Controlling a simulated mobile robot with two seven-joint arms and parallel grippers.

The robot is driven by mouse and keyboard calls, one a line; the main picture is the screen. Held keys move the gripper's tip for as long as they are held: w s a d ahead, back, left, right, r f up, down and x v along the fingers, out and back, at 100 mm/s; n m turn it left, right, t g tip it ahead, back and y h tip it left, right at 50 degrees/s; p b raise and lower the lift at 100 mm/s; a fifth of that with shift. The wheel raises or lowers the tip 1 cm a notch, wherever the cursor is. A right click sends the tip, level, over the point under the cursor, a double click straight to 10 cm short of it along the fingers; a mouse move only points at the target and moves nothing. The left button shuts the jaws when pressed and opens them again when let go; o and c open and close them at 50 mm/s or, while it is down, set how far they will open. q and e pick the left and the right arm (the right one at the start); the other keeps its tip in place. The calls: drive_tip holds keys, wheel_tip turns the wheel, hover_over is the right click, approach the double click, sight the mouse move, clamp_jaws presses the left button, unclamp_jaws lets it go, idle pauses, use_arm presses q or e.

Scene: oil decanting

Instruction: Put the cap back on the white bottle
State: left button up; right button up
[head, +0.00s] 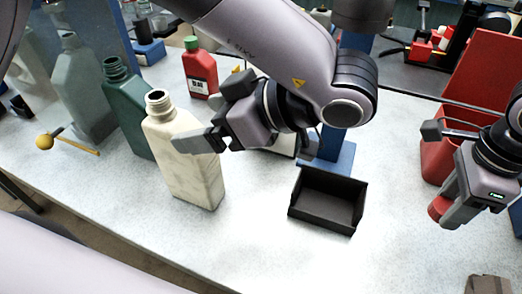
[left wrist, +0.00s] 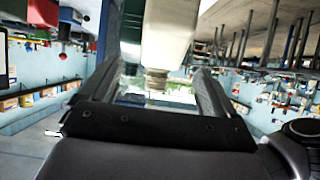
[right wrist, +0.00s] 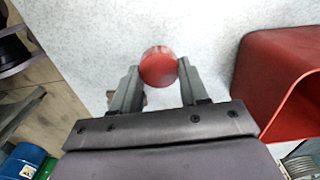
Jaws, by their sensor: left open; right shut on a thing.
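The white bottle (head: 195,175) stands upright on the table with its neck (head: 158,100) bare and open. My left gripper (head: 186,130) is open at the bottle's upper part, one finger in front of it and the other mostly hidden. In the left wrist view, the bottle (left wrist: 168,30) appears upside down, its neck between the spread fingers (left wrist: 155,90). My right gripper (right wrist: 158,75) is shut on a red cap (right wrist: 158,66), held between the fingertips. The cap (head: 438,208) also shows in the head view at the right, well away from the bottle.
A green bottle (head: 128,105) and a grey bottle (head: 82,90) stand left of the white one. A small red bottle (head: 200,72) is behind. A black open tray (head: 325,212) lies mid-table, and a red bin (right wrist: 285,80) stands beside my right gripper. The front middle is clear.

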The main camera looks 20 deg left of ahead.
sight(187, 125)
use_arm(q)
drive_tip(key=shift+x, duration=1.75)
drive_tip(key=shift+p+x, duration=0.3)
drive_tip(key=shift+x, duration=2.3)
drive_tip(key=shift+s+d+f, duration=0.1)
drive_tip(key=shift+f, duration=0.05)
clamp_jaws()
